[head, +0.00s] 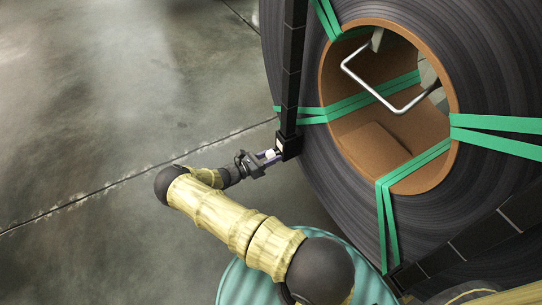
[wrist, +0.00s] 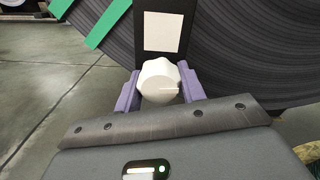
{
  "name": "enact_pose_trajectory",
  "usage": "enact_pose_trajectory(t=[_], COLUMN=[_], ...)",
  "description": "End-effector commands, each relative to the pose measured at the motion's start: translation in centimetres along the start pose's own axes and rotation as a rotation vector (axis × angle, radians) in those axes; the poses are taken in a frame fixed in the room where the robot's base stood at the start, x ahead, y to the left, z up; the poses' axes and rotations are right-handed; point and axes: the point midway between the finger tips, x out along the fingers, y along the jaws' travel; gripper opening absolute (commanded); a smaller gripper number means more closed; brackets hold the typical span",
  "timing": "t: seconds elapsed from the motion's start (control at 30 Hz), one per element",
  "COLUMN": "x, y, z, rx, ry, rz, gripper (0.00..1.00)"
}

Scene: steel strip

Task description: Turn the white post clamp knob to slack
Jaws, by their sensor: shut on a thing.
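The white knob (wrist: 160,82) sits between the two purple fingers of my gripper (wrist: 161,92) in the wrist view, with a finger against each side. A faint pale line marks its face. Behind it is the black post clamp with a pale square plate (wrist: 163,31). In the head view my gripper (head: 268,157) reaches the clamp block (head: 290,147) on the black post (head: 292,70), and the white knob (head: 270,154) shows small between the fingers. My gripper is shut on the knob.
A large dark steel strip coil (head: 490,60) with a brown core (head: 388,185) and green straps (head: 495,122) stands right behind the post. A bent metal rod (head: 368,88) shows in the core. Open concrete floor (head: 110,100) lies to the left.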

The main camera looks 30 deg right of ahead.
Motion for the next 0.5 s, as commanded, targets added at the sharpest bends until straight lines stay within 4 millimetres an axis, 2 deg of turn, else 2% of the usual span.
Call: enact_pose_trajectory(t=[0.5], x=[0.0], y=[-0.14], z=[-0.12], rx=[-0.492], ry=[0.004], rz=[0.002], gripper=[0.17])
